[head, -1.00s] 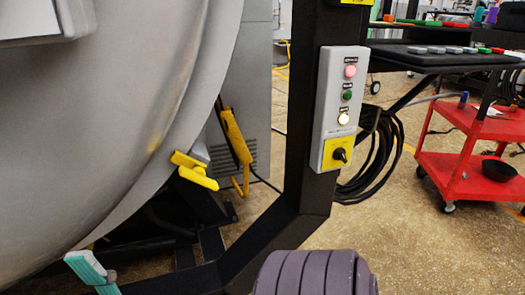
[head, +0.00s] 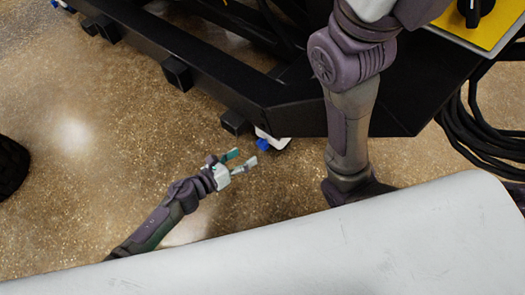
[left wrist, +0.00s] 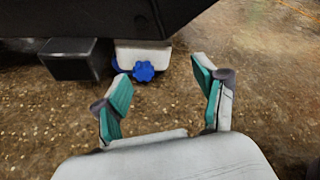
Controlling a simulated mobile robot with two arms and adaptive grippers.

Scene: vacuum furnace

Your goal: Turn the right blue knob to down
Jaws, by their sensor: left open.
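The right blue knob (head: 262,145) sits on a small white block (head: 275,141) under the edge of a black frame. My left gripper (head: 242,161) is open and empty, just left of and below the knob in the head view, apart from it. In the left wrist view the lobed blue knob (left wrist: 144,71) shows beyond the open fingers (left wrist: 163,85), nearer the left finger. A second blue piece shows partly behind it at the block's left edge. My right gripper is out of view; only part of its arm shows.
The black frame (head: 215,70) runs across the top, with black blocks (head: 235,122) jutting from its edge. Open speckled floor (head: 100,140) lies to the left. A yellow switch panel (head: 490,25) and black cables (head: 470,130) are at right.

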